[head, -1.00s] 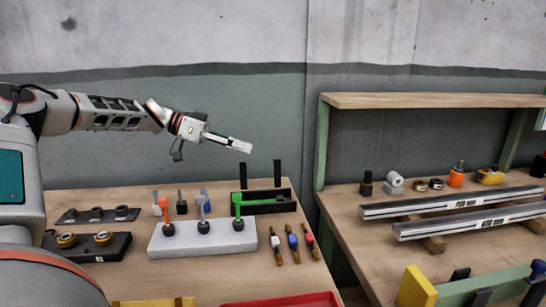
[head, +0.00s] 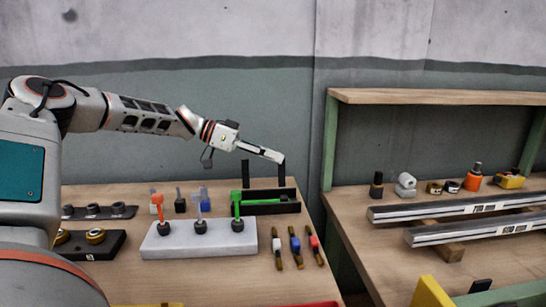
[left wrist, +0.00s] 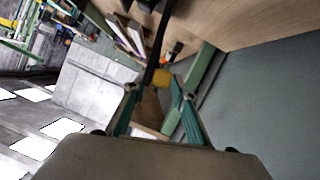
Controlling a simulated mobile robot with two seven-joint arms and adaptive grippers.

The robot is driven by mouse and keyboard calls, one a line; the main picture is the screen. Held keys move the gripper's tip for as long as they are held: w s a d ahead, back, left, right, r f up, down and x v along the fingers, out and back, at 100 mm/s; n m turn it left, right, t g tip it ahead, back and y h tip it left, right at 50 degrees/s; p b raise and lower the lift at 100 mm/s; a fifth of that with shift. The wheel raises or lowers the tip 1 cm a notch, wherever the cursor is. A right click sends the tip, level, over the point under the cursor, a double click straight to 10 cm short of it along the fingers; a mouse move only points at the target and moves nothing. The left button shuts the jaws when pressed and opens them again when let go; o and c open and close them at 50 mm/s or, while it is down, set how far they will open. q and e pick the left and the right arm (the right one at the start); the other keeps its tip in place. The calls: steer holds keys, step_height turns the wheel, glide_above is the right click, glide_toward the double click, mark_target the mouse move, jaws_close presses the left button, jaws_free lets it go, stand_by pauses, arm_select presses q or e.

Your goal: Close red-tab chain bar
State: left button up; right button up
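My left gripper (head: 278,157) reaches in from the left, at the top of a black upright post (head: 281,173) on a black tray (head: 290,207). I cannot tell whether it touches the post. In the left wrist view its teal fingers (left wrist: 155,90) are spread apart. A small bar with a red band (head: 314,242) lies at the table's right edge, beside blue-banded and white-banded ones. I cannot tell which piece is the red-tab chain bar. My right gripper is out of view.
A pale block (head: 185,243) holds red, grey and green levers left of the small bars. A second black post (head: 245,173) stands left of the first. A separate bench at right carries long metal rails (head: 450,210) under a shelf (head: 430,97).

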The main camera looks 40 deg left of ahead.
arm_select(q)
steer(key=shift+r, duration=0.1)
jaws_close()
steer(key=s+d+m+t+y+p, duration=0.1)
steer(key=d+m+p, duration=0.1)
steer(key=s+d+m+y+p, duration=0.1)
steer(key=s+d+p, duration=0.1)
steer(key=shift+s+d+r+m+t, duration=0.1)
steer(key=shift+s+d+m+t, duration=0.15)
steer(key=shift+m+t, duration=0.15)
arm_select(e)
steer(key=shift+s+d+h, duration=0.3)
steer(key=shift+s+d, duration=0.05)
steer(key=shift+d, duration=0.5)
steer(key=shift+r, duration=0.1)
arm_select(q)
jaws_free()
steer(key=shift+s, duration=0.1)
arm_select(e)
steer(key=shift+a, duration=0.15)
